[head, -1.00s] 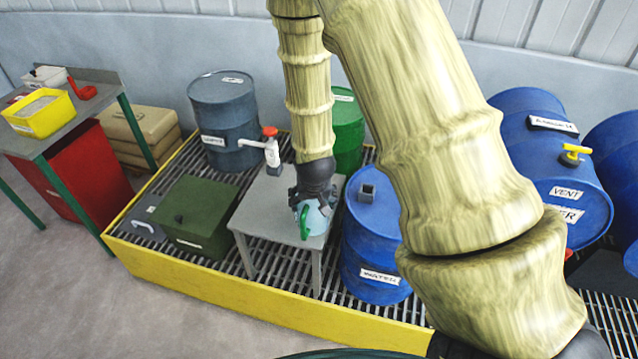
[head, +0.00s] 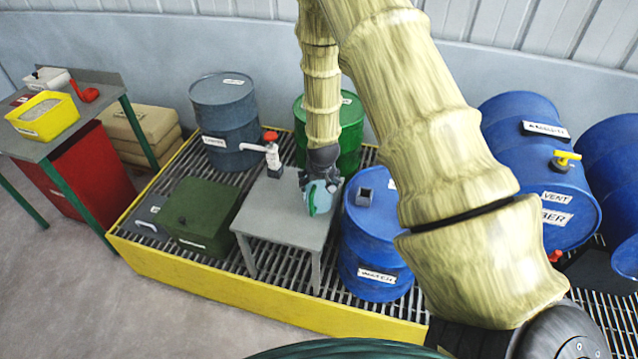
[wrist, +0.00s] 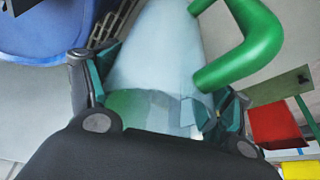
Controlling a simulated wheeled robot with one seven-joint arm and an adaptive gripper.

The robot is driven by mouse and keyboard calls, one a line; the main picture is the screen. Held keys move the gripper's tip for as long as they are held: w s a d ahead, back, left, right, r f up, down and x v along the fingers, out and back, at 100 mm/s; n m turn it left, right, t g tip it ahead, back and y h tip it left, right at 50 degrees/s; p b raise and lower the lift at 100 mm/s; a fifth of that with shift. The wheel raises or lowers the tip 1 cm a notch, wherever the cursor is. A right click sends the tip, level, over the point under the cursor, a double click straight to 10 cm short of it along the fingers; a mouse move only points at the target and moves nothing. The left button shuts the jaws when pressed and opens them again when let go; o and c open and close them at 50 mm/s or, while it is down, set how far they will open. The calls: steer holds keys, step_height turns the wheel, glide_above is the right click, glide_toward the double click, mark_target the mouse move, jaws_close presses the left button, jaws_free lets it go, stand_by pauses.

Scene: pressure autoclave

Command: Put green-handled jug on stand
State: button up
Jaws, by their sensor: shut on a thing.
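The green-handled jug (head: 322,203) is pale blue and translucent, with a thick green handle. It is over the back right part of the grey stand (head: 275,222), which looks like a small table. I cannot tell whether its base touches the top. My gripper (head: 318,187) is shut on the jug from above. In the wrist view the jug (wrist: 155,50) lies between my gripper's two fingers (wrist: 160,95), with the handle to the right. The jug's far end is cut off there.
A white pump bottle with a red cap (head: 272,155) stands at the stand's back edge. A blue water drum (head: 375,250) is close on the right, a green drum (head: 350,125) behind, and a green box (head: 200,215) to the left. The stand's front left top is clear.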

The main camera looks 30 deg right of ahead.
steer(key=shift+f+p, duration=0.3)
steer(key=shift+f, duration=0.6)
steer(key=shift+f, duration=0.2)
steer(key=o, duration=1)
steer(key=shift+o, duration=0.2)
